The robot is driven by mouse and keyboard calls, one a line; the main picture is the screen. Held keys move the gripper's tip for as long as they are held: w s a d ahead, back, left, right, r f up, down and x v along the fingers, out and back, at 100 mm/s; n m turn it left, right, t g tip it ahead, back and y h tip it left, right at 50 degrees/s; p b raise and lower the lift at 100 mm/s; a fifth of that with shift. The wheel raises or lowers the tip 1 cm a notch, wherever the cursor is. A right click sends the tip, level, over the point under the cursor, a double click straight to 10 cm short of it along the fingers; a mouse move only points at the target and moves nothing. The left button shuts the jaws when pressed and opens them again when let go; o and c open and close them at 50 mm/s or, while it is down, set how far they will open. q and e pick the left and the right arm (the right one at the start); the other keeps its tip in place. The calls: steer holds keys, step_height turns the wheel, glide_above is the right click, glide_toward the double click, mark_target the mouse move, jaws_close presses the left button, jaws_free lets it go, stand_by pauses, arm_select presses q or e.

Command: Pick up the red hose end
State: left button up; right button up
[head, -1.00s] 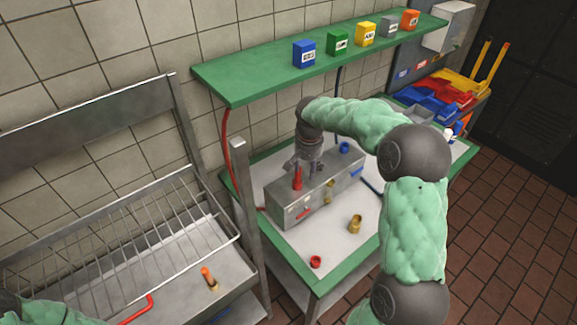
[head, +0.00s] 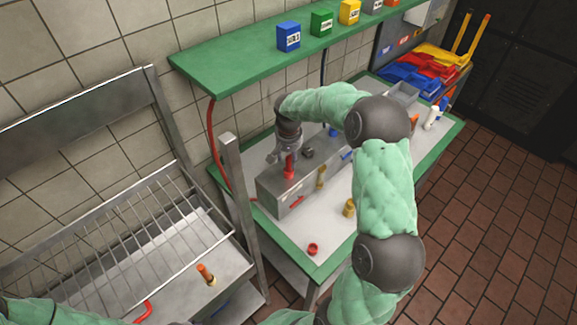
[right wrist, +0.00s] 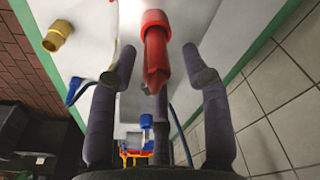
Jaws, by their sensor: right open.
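The red hose end (head: 289,168) stands upright at the left end of the grey metal box (head: 270,192) on the green-edged table. In the right wrist view, the red hose end (right wrist: 155,48) shows large, with a wider collar and a pointed tip, between the fingers. My right gripper (head: 284,157) is open at the upper part of the hose end. Its fingers (right wrist: 160,62) stand on either side of it with gaps, and a third finger is partly behind it. My left gripper is out of view; only green-sleeved arm shows at the bottom left.
A brass fitting (head: 349,208) and a red ring (head: 313,249) lie on the table in front of the box. The green shelf (head: 225,62) with coloured boxes hangs above. A metal post (head: 240,190) and wire rack (head: 125,240) stand left. A red hose (head: 213,150) runs down behind.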

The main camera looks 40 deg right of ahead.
mark_target(289, 162)
step_height(289, 162, down, 4)
steer(key=shift+w+r, duration=0.15)
jaws_close()
steer(key=shift+r, duration=0.1)
steer(key=shift+d, duration=0.1)
steer(key=shift+r, duration=0.5)
step_height(289, 162, up, 2)
steer(key=shift+r, duration=0.1)
steer(key=s+d+r, duration=0.7)
steer(key=s+r, duration=0.2)
steer(key=s, duration=0.3)
steer(key=shift+r+b, duration=0.35)
steer(key=shift+f, duration=0.1)
